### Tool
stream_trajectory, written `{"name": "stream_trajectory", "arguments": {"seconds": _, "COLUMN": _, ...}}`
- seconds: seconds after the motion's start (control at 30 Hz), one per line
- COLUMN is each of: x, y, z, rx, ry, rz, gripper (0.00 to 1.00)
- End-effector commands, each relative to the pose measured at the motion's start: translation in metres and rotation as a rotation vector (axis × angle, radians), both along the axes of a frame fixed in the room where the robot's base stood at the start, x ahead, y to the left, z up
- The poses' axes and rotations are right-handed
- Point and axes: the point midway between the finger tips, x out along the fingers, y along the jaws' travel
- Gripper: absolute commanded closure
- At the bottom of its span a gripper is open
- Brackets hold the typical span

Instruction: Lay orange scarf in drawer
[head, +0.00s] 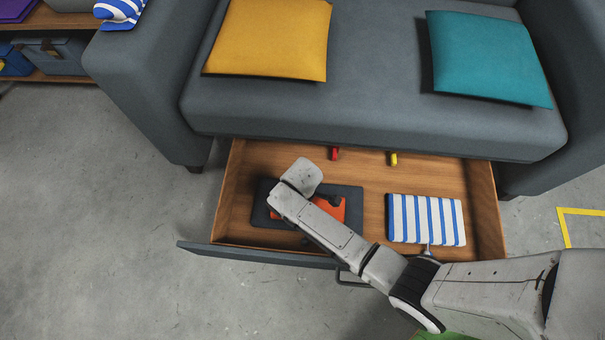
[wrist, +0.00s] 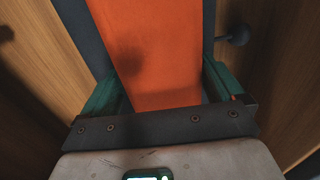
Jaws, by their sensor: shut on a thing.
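The drawer (head: 485,195) under the grey sofa is pulled open, with a wooden inside. The orange scarf (head: 334,210) is in its left part, over a dark grey mat (head: 262,200). My arm hides much of it in the head view. In the wrist view the scarf (wrist: 155,45) runs as a flat orange strip between the green fingers of my gripper (wrist: 160,88). My gripper is shut on the scarf, with the mat showing behind it. Whether the scarf touches the mat is unclear.
A blue-and-white striped cloth (head: 426,219) lies in the drawer's right part. A red piece (head: 335,154) and a yellow piece (head: 393,159) are at the drawer's back. The sofa seat (head: 370,110) overhangs the back. Clear floor lies to the left.

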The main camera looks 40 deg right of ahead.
Motion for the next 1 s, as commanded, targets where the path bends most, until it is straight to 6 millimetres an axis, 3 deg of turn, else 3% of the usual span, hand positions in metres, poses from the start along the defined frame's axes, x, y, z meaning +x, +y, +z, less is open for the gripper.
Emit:
{"name": "stream_trajectory", "arguments": {"seconds": 0.33, "x": 0.001, "y": 0.0, "z": -0.003, "rx": 0.0, "ry": -0.001, "rz": 0.0, "gripper": 0.4}}
{"name": "stream_trajectory", "arguments": {"seconds": 0.37, "x": 0.0, "y": 0.0, "z": -0.002, "rx": 0.0, "ry": -0.001, "rz": 0.0, "gripper": 0.02}}
{"name": "stream_trajectory", "arguments": {"seconds": 0.4, "x": 0.0, "y": 0.0, "z": -0.002, "rx": 0.0, "ry": -0.001, "rz": 0.0, "gripper": 0.0}}
{"name": "stream_trajectory", "arguments": {"seconds": 0.73, "x": 0.001, "y": 0.0, "z": 0.008, "rx": 0.001, "ry": -0.002, "rz": 0.0, "gripper": 0.0}}
{"name": "stream_trajectory", "arguments": {"seconds": 1.0, "x": 0.001, "y": 0.0, "z": 0.06, "rx": 0.001, "ry": -0.004, "rz": -0.001, "gripper": 0.0}}
